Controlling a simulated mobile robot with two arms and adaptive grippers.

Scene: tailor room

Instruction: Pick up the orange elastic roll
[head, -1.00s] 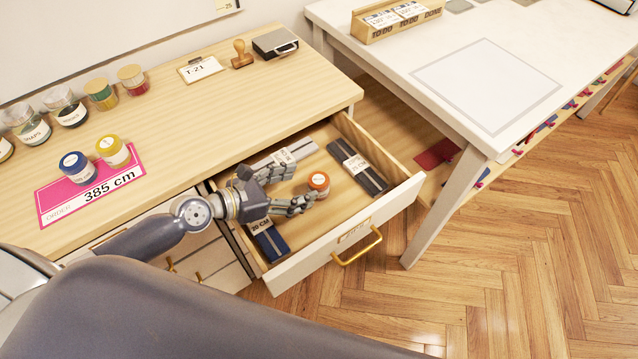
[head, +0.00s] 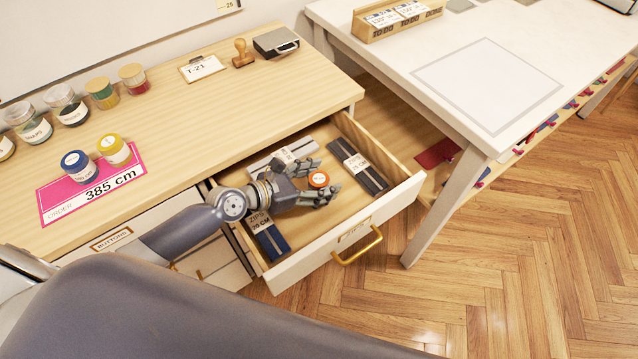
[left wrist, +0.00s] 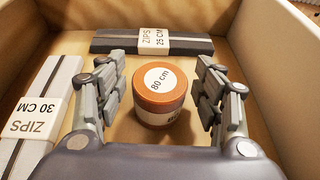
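The orange elastic roll (head: 318,179), a small round container with a white "80 cm" label on top, stands upright in the open drawer (head: 350,237). In the left wrist view the roll (left wrist: 160,97) sits between the two fingers of my left gripper (left wrist: 160,92). The fingers are open, with a visible gap on each side of the roll. In the head view my left gripper (head: 318,183) reaches low into the drawer around the roll. My right gripper is not in view.
Zip packs lie in the drawer: grey 30 cm (left wrist: 38,112), black 25 cm (left wrist: 152,41), and blue 20 cm (head: 268,240). The drawer walls surround the gripper. Above on the desk are a blue roll (head: 75,166) and a yellow roll (head: 114,149) on a pink order card (head: 62,203).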

